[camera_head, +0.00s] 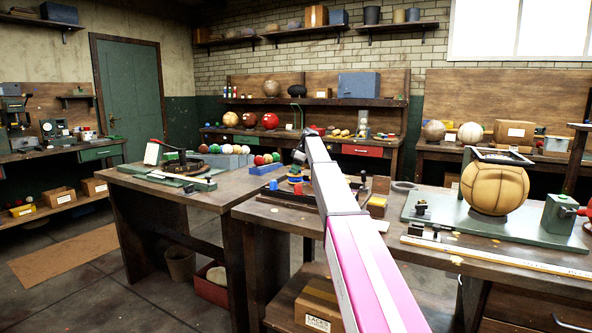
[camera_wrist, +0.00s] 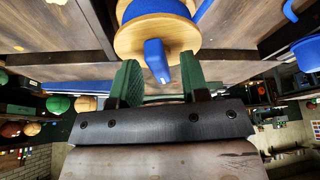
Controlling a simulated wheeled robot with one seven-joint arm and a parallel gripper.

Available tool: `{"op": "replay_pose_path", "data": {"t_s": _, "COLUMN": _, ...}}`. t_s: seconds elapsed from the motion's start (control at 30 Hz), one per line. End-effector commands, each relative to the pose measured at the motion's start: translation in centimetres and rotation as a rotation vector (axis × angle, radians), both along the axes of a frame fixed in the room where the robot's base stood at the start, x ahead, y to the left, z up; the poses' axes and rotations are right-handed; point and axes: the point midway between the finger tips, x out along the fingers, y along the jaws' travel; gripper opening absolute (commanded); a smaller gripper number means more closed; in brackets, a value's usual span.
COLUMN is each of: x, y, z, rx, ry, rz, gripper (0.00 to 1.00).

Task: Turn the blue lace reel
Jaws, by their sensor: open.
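The blue lace reel (camera_wrist: 152,12) shows at the top of the wrist view: blue lace wound behind a round wooden flange (camera_wrist: 180,38). A blue handle (camera_wrist: 155,61) sticks out from the flange. My gripper (camera_wrist: 159,70) has two green fingers, apart, one on each side of the handle's end. The gap between them looks empty apart from the handle, and I cannot see either finger touching it. In the head view my arm reaches over the middle bench, and I cannot make out the reel or fingers clearly there.
The middle bench (camera_head: 228,202) carries small parts and coloured balls (camera_head: 267,159) left of my arm. A tan leather ball (camera_head: 495,187) stands on a green plate at the right. A yellow ruler (camera_head: 500,258) lies at the bench front. Floor at the left is open.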

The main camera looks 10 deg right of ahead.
Motion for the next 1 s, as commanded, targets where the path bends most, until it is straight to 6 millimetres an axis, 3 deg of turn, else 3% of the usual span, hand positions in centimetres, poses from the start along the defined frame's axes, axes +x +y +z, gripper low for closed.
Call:
{"op": "replay_pose_path", "data": {"t_s": 0.07, "x": 0.0, "y": 0.0, "z": 0.03, "rx": 0.0, "ry": 0.0, "rz": 0.0, "gripper": 0.41}}
{"op": "replay_pose_path", "data": {"t_s": 0.1, "x": 0.0, "y": -0.01, "z": 0.04, "rx": 0.0, "ry": 0.0, "rz": 0.0, "gripper": 0.35}}
{"op": "replay_pose_path", "data": {"t_s": 0.2, "x": 0.0, "y": -0.01, "z": 0.04, "rx": 0.0, "ry": 0.0, "rz": 0.0, "gripper": 0.02}}
{"op": "replay_pose_path", "data": {"t_s": 0.23, "x": -0.01, "y": -0.02, "z": 0.05, "rx": 0.0, "ry": 0.0, "rz": 0.0, "gripper": 0.0}}
{"op": "replay_pose_path", "data": {"t_s": 0.67, "x": -0.13, "y": 0.03, "z": 0.07, "rx": 0.0, "ry": 0.0, "rz": -0.058, "gripper": 0.0}}
{"op": "replay_pose_path", "data": {"t_s": 1.0, "x": -0.27, "y": 0.14, "z": 0.09, "rx": 0.001, "ry": -0.001, "rz": -0.307, "gripper": 0.0}}
